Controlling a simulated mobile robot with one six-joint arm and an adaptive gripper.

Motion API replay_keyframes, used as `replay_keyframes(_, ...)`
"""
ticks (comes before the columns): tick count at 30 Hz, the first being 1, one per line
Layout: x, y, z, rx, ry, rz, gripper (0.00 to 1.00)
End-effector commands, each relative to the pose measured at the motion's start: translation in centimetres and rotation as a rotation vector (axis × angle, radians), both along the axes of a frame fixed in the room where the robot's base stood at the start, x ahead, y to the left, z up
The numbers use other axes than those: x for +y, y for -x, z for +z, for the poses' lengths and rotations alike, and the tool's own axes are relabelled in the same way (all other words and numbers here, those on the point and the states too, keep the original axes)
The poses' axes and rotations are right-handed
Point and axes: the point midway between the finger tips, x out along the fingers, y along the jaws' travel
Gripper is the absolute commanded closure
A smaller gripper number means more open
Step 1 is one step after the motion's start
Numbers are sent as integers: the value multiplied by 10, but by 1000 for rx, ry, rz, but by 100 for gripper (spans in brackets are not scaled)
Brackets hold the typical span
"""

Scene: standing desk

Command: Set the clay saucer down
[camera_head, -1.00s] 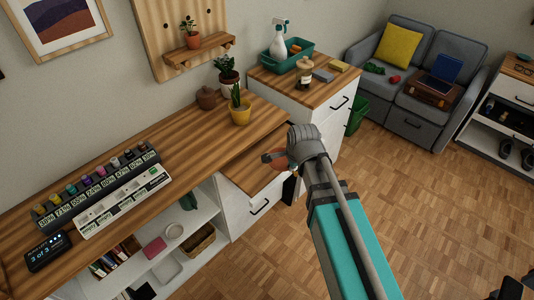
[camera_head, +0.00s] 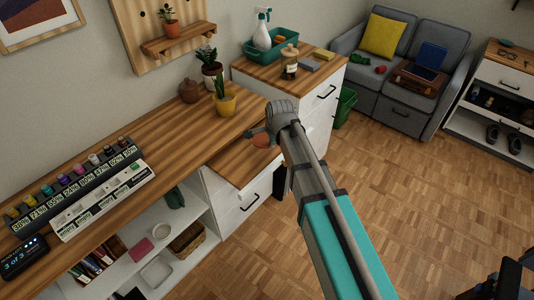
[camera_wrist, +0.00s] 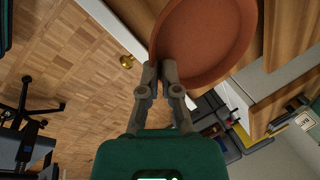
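The clay saucer (camera_wrist: 207,38) is a round, shallow terracotta dish. It fills the top middle of the wrist view, with its open side facing the camera. My gripper (camera_wrist: 161,68) is shut on its near rim. In the head view the saucer (camera_head: 261,140) shows as a small orange patch beneath my gripper (camera_head: 257,131), partly hidden by it. It is over the lower wooden surface (camera_head: 240,165) between the desk and the far cabinet. I cannot tell whether it touches that surface.
A potted cactus in a yellow pot (camera_head: 225,102), another potted plant (camera_head: 211,80) and a brown lidded pot (camera_head: 190,91) stand on the desk behind the saucer. A cabinet (camera_head: 325,82) with a green tray (camera_head: 281,47) stands beyond.

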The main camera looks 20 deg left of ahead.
Motion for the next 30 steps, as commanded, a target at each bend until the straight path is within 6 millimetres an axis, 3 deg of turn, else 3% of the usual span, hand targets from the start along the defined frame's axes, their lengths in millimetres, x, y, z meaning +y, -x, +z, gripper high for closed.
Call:
replay_keyframes(1,3,-6,-10,0,0,0,100)
replay_keyframes(9,11,-21,-30,0,0,-1,100)
replay_keyframes(30,15,-29,-40,0,0,-2,100)
